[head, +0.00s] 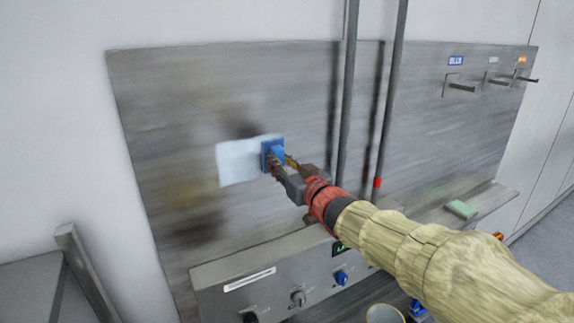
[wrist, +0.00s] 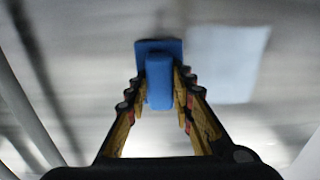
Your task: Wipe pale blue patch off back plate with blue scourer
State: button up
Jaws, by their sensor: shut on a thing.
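The back plate (head: 290,85) is a brushed grey metal sheet on the wall. The pale blue patch (head: 236,163) is a rough square on its left half, and it also shows in the wrist view (wrist: 228,68), right of the gripper. My gripper (head: 278,165) is shut on the blue scourer (head: 267,152), gripping its raised block between the fingers. In the wrist view the scourer (wrist: 160,80) has its flat pad towards the plate. In the head view the pad overlaps the patch's right edge. Whether it touches the plate is hard to tell.
Two vertical rods (head: 347,95) stand in front of the plate, right of my gripper. Dark and brown smudges (head: 192,213) mark the plate around the patch. A control panel (head: 270,278) with knobs juts out below. A green pad (head: 461,209) lies on a ledge; hooks (head: 460,87) hang upper right.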

jog(key=shift+s+a+b, duration=0.6)
jog(key=shift+a+b, duration=0.3)
jog(key=shift+a, duration=0.05)
jog(key=shift+s+a+b, duration=0.6)
jog(key=shift+a+b, duration=0.25)
jog(key=shift+a, duration=0.1)
jog(key=s+a+b, duration=0.1)
jog(key=a+b, duration=0.1)
jog(key=shift+s+a+f+b, duration=0.1)
jog(key=shift+s+f+b, duration=0.05)
jog(key=shift+b, duration=0.25)
jog(key=shift+s+a+b, duration=0.3)
jog(key=shift+a+b, duration=0.15)
jog(key=shift+b, duration=0.15)
jog(key=s+a+b, duration=0.1)
jog(key=b, duration=0.1)
jog(key=shift+a+b, duration=0.25)
jog(key=shift+b, duration=0.1)
jog(key=shift+s+a+b, duration=0.4)
jog(key=shift+a+b, duration=0.35)
jog(key=shift+b, duration=0.85)
jog(key=shift+b, duration=0.3)
jog(key=a+b, duration=0.1)
jog(key=b, duration=0.1)
jog(key=shift+s+b, duration=0.25)
jog(key=shift+b, duration=0.15)
jog(key=shift+b, duration=0.35)
